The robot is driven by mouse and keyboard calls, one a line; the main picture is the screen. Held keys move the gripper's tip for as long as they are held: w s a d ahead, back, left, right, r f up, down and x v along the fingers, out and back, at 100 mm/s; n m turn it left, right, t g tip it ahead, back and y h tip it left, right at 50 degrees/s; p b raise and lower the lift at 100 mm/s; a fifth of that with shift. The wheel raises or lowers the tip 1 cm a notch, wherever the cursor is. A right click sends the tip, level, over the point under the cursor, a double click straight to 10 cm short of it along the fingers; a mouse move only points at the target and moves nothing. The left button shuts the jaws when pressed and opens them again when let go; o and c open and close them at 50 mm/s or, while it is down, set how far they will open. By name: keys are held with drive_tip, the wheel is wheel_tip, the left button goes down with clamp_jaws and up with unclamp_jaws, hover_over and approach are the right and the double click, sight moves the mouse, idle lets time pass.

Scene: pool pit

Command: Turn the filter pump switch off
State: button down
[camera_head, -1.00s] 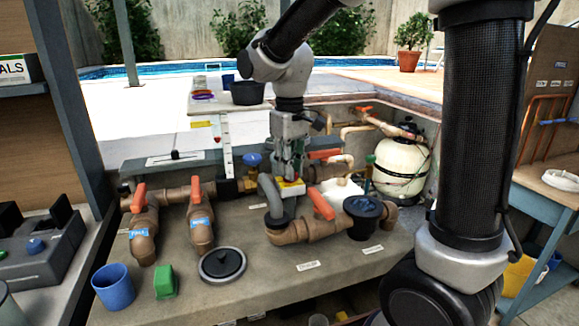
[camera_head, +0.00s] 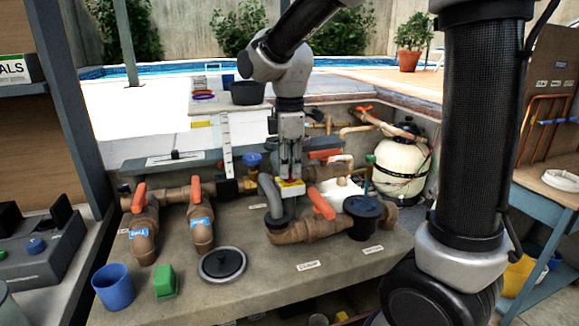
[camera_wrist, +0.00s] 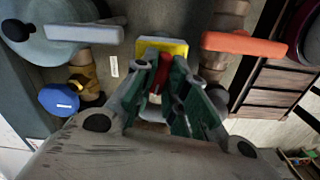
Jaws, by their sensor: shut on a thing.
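The switch is a yellow box (camera_head: 292,190) with a red part on top, on the bench among the brown pipes. The yellow box (camera_wrist: 172,46) also shows in the wrist view, just past the fingertips. My gripper (camera_head: 291,174) points straight down onto it. In the wrist view my gripper (camera_wrist: 158,80) has its green-padded fingers closed around the red switch lever (camera_wrist: 160,72). The fingers hide most of the lever, so its position cannot be told.
A black-lidded pot (camera_head: 363,213) is to the right. A blue cup (camera_head: 113,287), a green block (camera_head: 165,281) and a round lid (camera_head: 222,264) lie on the front left bench.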

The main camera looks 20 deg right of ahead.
sight(290, 170)
drive_tip(key=shift+n, duration=1.1)
drive_tip(key=c, duration=1.4)
unclamp_jaws()
drive_tip(key=shift+c, duration=0.2)
drive_tip(key=shift+r, duration=0.1)
wheel_tip(290, 170, up, 12)
